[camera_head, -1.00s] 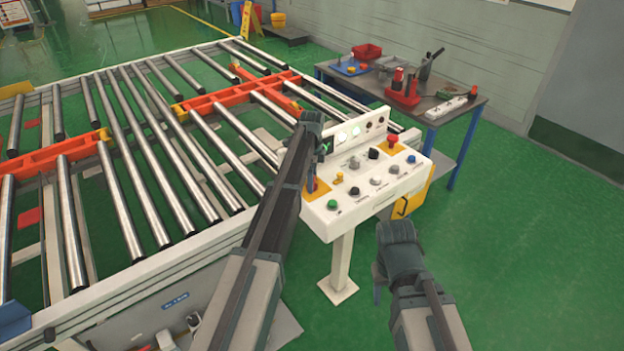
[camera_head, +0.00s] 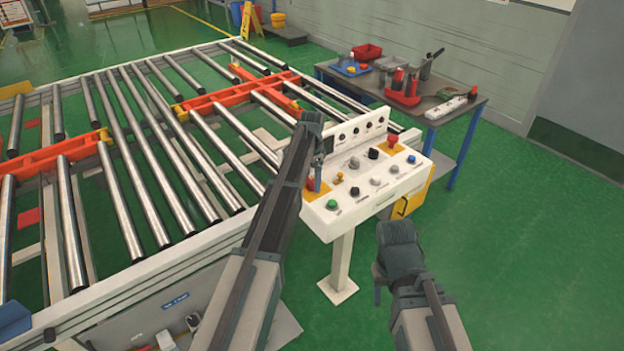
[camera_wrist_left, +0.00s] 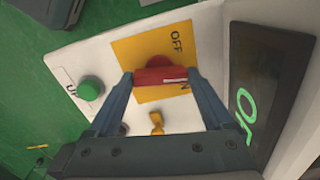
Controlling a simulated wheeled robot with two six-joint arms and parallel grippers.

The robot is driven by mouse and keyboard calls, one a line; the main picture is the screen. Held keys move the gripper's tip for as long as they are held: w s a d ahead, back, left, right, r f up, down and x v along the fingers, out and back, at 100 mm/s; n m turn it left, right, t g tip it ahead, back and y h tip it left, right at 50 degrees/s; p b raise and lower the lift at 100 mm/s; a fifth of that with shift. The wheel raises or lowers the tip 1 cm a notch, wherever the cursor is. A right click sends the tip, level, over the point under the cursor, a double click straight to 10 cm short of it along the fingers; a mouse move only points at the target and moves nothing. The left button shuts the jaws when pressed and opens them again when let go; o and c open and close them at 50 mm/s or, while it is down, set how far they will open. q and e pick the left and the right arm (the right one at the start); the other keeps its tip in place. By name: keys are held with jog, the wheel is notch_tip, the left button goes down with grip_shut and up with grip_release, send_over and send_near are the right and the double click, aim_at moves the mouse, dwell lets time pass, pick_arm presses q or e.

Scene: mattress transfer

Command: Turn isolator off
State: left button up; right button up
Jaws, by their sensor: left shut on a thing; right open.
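The isolator is a red rotary knob (camera_wrist_left: 156,70) on a yellow plate (camera_wrist_left: 130,50) marked OFF, with a second label partly hidden by a finger. In the left wrist view its white mark lies roughly level across the picture. My left gripper (camera_wrist_left: 160,78) is shut on the red knob, one finger on each side. In the head view the left gripper (camera_head: 316,178) reaches down onto the near left corner of the white control panel (camera_head: 345,218). My right gripper (camera_head: 378,284) hangs right of the panel's post, away from the panel, mostly hidden by its own wrist.
A green button (camera_wrist_left: 91,88) and a small yellow key-like switch (camera_wrist_left: 157,122) sit close to the knob. A red emergency button (camera_head: 392,142) is at the panel's far end. A roller conveyor (camera_head: 140,170) lies left; a tool table (camera_head: 440,110) stands behind. Green floor is free at right.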

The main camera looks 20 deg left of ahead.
aim_at(312, 180)
pick_arm(q)
jog(key=n, duration=0.5)
jog(key=shift+n, duration=0.3)
jog(key=n, duration=0.5)
jog(key=shift+n, duration=0.3)
jog(key=o, duration=1.1)
jog(key=shift+o, duration=0.2)
notch_tip(312, 180, up, 14)
jog(key=p, duration=1.3)
jog(key=shift+p, duration=0.4)
jog(key=shift+f, duration=0.15)
